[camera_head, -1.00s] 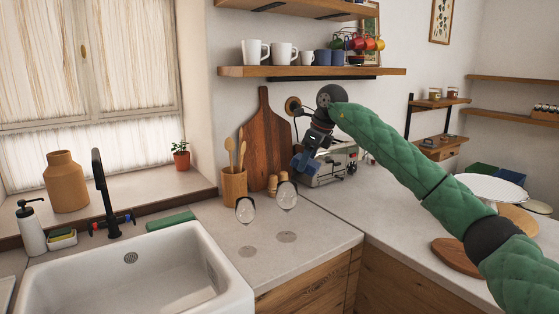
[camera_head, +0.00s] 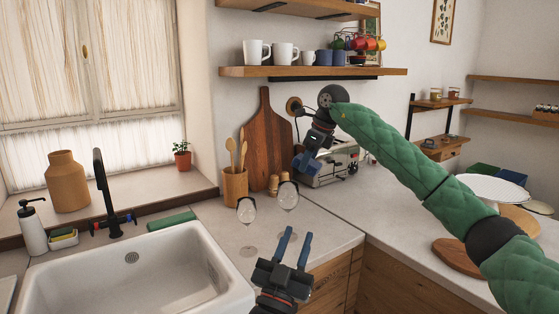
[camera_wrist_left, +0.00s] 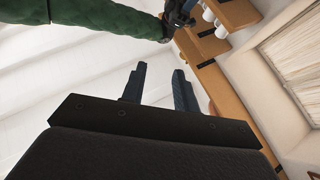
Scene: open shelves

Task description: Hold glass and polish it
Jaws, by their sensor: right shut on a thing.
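Two clear stemmed glasses stand on the counter right of the sink, the left glass (camera_head: 246,210) and the right glass (camera_head: 287,195). Their stems are hard to see. My left gripper (camera_head: 295,234) is low in the head view, in front of the right glass, fingers pointing up, open and empty. Its parted fingers also show in the left wrist view (camera_wrist_left: 158,85). My right gripper (camera_head: 303,166) is above and behind the right glass, in front of the toaster. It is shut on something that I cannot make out.
The white sink (camera_head: 205,262) is at the left. A utensil pot (camera_head: 234,186), cutting board (camera_head: 266,140) and metal toaster (camera_head: 335,168) stand behind the glasses. A shelf (camera_head: 310,72) with mugs hangs above. The counter between the glasses and the front edge is clear.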

